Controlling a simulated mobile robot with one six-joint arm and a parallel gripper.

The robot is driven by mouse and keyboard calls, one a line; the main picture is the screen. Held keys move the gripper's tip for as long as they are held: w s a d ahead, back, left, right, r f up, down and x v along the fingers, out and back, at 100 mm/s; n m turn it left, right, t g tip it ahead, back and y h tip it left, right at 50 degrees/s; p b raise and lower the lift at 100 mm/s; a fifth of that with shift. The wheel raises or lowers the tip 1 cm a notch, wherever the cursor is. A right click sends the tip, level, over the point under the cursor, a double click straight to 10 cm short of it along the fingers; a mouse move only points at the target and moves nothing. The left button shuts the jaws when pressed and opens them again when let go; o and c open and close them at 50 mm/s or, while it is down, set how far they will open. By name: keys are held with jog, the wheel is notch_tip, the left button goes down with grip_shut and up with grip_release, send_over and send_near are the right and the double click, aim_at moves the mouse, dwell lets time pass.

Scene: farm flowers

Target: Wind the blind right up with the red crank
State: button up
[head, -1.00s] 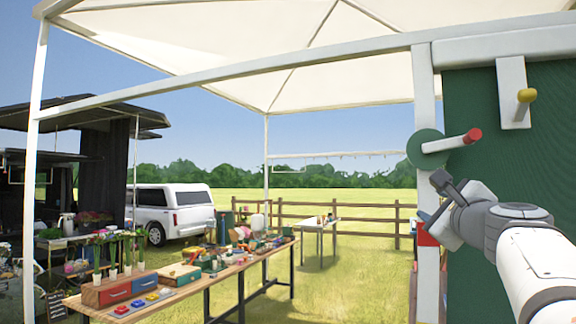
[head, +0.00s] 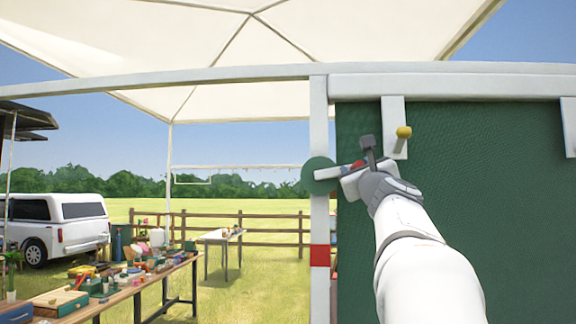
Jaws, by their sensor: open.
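The green blind (head: 480,200) hangs from the white top rail and runs down past the bottom of the head view. The crank is a green disc (head: 317,178) on the white post, with a short white arm pointing right to a red handle (head: 357,165). My gripper (head: 363,160) is open at the red handle. One dark finger stands upright just above and right of the handle, and the gripper body partly hides the handle. I cannot tell whether the fingers touch it.
A yellow peg (head: 404,132) on a white bracket sticks out just right of my gripper. The white post (head: 319,215) carries a red band. A long table (head: 130,290) with goods, a white car (head: 55,222) and a fence stand farther off at left.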

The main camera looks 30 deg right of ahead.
grip_shut()
dwell(0.5)
